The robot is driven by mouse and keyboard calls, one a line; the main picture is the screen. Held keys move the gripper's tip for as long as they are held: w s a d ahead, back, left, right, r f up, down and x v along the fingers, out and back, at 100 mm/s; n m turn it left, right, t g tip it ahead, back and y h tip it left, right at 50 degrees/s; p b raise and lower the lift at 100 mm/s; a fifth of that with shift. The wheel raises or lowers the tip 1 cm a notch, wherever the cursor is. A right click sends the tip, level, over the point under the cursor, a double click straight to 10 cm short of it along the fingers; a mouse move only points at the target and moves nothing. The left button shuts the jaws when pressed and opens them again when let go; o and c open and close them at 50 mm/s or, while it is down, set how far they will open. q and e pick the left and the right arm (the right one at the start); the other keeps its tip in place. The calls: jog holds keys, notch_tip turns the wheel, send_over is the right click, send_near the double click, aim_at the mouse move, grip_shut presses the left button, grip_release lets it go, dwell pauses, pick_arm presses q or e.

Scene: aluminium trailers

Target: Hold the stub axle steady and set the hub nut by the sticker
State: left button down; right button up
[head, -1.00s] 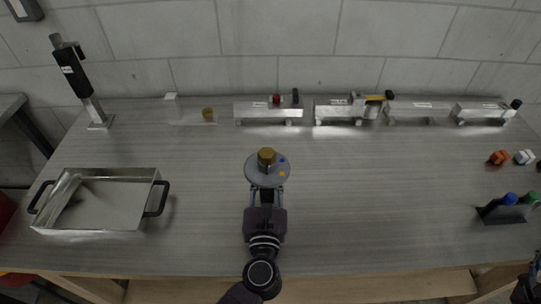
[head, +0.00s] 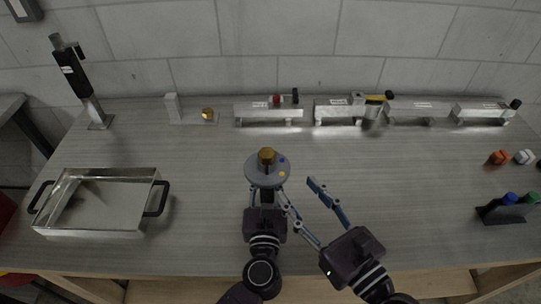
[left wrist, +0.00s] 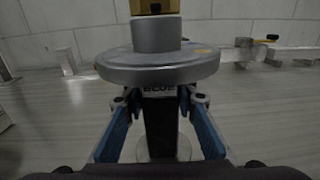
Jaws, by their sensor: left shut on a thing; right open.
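The stub axle, a grey disc (head: 256,171) on a dark post (left wrist: 160,125), stands near the middle of the bench. A brass hub nut (head: 267,155) sits on top of its raised centre. A blue sticker (head: 281,159) and a yellow sticker (head: 282,174) are on the disc's right side. A label on the post (left wrist: 159,89) appears to read "BLUE". My left gripper (head: 266,192) is shut on the post below the disc, with a finger on each side in the left wrist view. My right gripper (head: 297,188) is open and empty, right of and in front of the disc.
An open metal tray (head: 100,233) with black handles lies at left. Metal holders (head: 268,112) line the back, beside a plate with another brass piece (head: 208,115). A pen stand (head: 505,213) and an orange piece (head: 499,158) are at right. The bench right of centre is clear.

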aim_at(272, 159)
jog(key=x, duration=1.1)
jog(key=shift+w+a, duration=0.25)
jog(key=shift+w, duration=0.1)
jog(key=shift+c, duration=0.4)
jog(key=c, duration=1.1)
